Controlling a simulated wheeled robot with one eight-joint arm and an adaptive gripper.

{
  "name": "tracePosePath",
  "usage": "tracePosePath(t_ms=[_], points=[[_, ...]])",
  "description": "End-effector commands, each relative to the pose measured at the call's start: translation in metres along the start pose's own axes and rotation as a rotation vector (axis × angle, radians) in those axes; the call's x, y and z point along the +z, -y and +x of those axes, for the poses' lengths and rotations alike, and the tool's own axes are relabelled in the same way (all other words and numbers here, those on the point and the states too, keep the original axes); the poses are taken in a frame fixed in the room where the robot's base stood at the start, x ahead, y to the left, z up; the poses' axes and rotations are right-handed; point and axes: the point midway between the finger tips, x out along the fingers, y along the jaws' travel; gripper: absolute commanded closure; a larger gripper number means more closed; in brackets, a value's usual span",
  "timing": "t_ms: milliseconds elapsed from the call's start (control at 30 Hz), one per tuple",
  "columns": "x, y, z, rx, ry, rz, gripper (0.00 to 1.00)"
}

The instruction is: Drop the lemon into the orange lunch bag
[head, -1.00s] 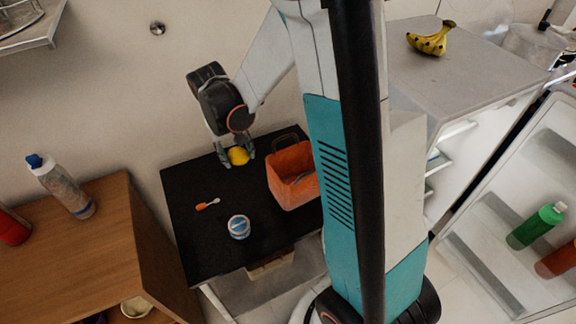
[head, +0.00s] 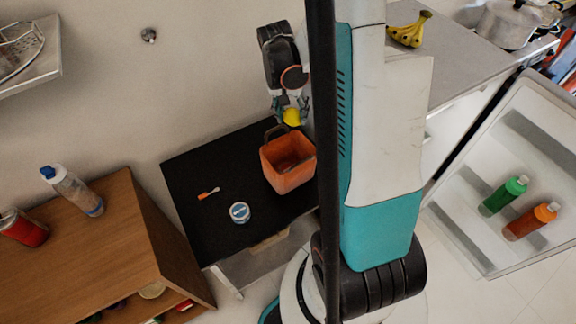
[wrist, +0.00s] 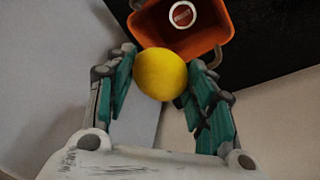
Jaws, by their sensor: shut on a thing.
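The yellow lemon (head: 292,117) is held between the teal-padded fingers of my gripper (head: 290,108). In the wrist view, the lemon (wrist: 161,74) sits between the fingertips. The open orange lunch bag (head: 288,175) stands upright on the black table, with its dark handle at the back. My gripper holds the lemon above the bag's back edge. In the wrist view, the bag (wrist: 215,35) is just beyond the lemon. A round white-and-red thing (wrist: 182,14) shows inside the bag.
The black table (head: 190,165) also holds an orange-handled brush (head: 208,193) and a small blue-white tin (head: 240,212). A wooden cabinet (head: 125,240) with bottles stands at left. A grey counter (head: 455,60) with bananas (head: 409,30) is at right. The wall is close behind.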

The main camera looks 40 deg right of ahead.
Motion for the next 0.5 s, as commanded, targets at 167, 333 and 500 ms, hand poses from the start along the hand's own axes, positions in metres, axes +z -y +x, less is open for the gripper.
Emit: tracePosePath(t_ms=[167, 333, 500], points=[[0.002, 0.004, 0.023, 0.000, 0.000, -0.001, 0.75], [0.004, 0.006, 0.039, 0.000, 0.000, -0.001, 0.75], [0.004, 0.006, 0.043, 0.000, 0.000, -0.001, 0.75]])
